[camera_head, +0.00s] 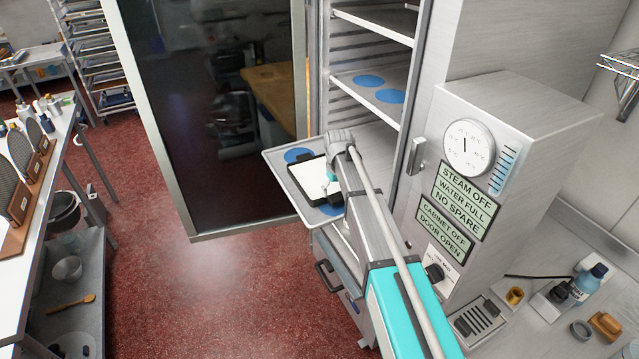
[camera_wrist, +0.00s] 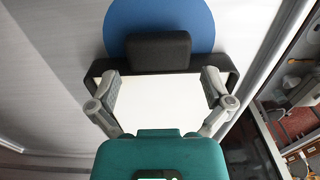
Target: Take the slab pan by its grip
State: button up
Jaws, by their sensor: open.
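The slab pan (camera_head: 305,168) is a dark-rimmed rectangular pan with a white surface, lying on a pulled-out grey tray (camera_head: 283,172) at the cabinet. In the wrist view, the slab pan (camera_wrist: 150,102) fills the middle, with its black block-shaped grip (camera_wrist: 160,52) at the far edge. My gripper (camera_wrist: 158,80) is open, its two grey fingers spread over the pan's white area. The fingertips are short of the grip, and nothing is between them. In the head view, my gripper (camera_head: 326,187) is over the pan, partly hidden by my arm.
Blue discs (camera_head: 299,155) lie on the tray beside and under the pan. The glass cabinet door (camera_head: 215,100) stands open at left. A control box (camera_head: 500,140) with a dial and signs is at right.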

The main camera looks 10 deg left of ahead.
aim_at(336, 195)
jog(key=shift+w+f+b, duration=0.1)
jog(key=shift+f+b, duration=1.35)
jog(key=shift+f, duration=0.25)
jog(key=c, duration=1.1)
jog(key=shift+o, duration=0.2)
jog(key=shift+r, duration=0.2)
notch_tip(336, 195, up, 3)
jog(key=p, duration=0.3)
jog(key=shift+f, duration=0.15)
jog(key=s+a+r+p, duration=0.9)
jog(key=s+r+p, duration=0.1)
jog(key=shift+s+a, duration=0.15)
jog(key=shift+a, duration=0.05)
